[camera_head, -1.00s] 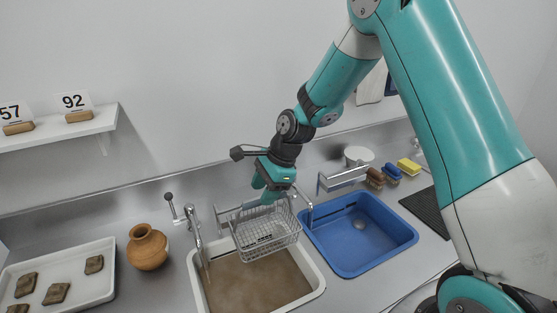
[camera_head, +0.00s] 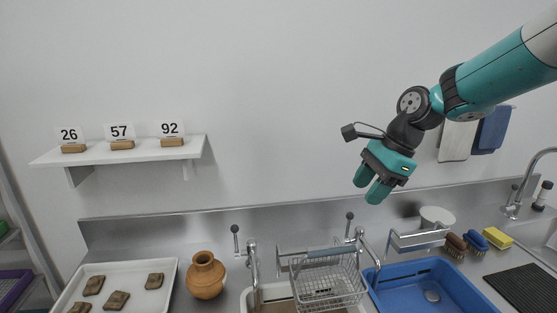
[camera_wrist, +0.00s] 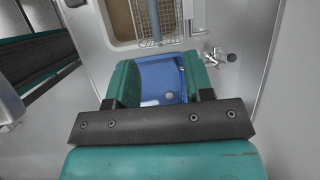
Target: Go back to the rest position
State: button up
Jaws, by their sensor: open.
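My gripper (camera_head: 368,187) is raised in front of the back wall, above the blue basin and to the right of the wire basket. Its teal fingers point down to the left, with a gap between them and nothing held. In the wrist view the two fingers (camera_wrist: 160,80) stand apart at either side of the blue basin (camera_wrist: 158,82). The brown sherds (camera_head: 117,300) lie on a white tray (camera_head: 170,268) at the lower left, away from my gripper.
A wire basket (camera_head: 325,285) hangs over the sink with brownish water. A clay pot (camera_head: 206,276) stands left of the tap (camera_head: 254,268). A shelf (camera_head: 120,153) holds number cards. Brushes (camera_head: 456,244) and a yellow sponge (camera_head: 497,237) lie at right. The air around my gripper is free.

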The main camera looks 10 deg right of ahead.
jog(key=s+a+n, duration=0.4)
jog(key=s+n, duration=0.4)
jog(key=s+a+n+g+b, duration=0.1)
jog(key=s+a+n, duration=0.3)
jog(key=s+n, duration=0.4)
jog(key=s+a+f+n, duration=0.1)
jog(key=s+a+n, duration=0.3)
jog(key=s+n, duration=0.4)
jog(key=shift+s+a+n+b, duration=0.3)
jog(key=shift+s+a, duration=0.05)
jog(key=shift+s, duration=0.5)
jog(key=shift+c, duration=0.4)
